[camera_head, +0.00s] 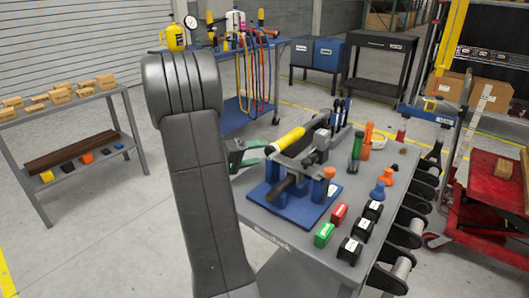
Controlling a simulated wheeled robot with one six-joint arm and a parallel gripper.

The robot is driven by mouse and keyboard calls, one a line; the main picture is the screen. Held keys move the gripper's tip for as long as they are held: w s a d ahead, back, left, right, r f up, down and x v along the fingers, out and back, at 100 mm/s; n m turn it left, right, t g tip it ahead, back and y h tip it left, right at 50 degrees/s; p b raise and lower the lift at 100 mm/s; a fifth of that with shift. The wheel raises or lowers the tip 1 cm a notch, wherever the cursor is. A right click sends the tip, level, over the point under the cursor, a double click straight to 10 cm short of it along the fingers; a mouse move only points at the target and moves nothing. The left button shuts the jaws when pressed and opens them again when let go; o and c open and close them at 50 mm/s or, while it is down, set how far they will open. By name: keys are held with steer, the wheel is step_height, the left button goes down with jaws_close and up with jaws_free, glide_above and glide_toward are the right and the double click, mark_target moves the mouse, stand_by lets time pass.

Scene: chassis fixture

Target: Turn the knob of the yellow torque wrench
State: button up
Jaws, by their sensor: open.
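The yellow torque wrench (287,139) lies aslant over a blue fixture (312,211) on the grey bench. The knob is too small to make out for certain. A dark cylindrical part and a grey bar of the fixture sit in front of and below the wrench. My arm rises large at the left of the bench and covers part of its left side.
Red, green and black blocks (323,234) stand along the bench's front right. A blue cart (240,118) stands behind; a red lift cart (491,195) is at right.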

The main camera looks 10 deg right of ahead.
mark_target(267, 151)
steer(key=v, duration=0.9)
steer(key=shift+a, duration=0.2)
steer(key=shift+d, duration=0.1)
steer(key=x, duration=1.3)
steer(key=shift+d, duration=0.35)
steer(key=shift+a, duration=0.1)
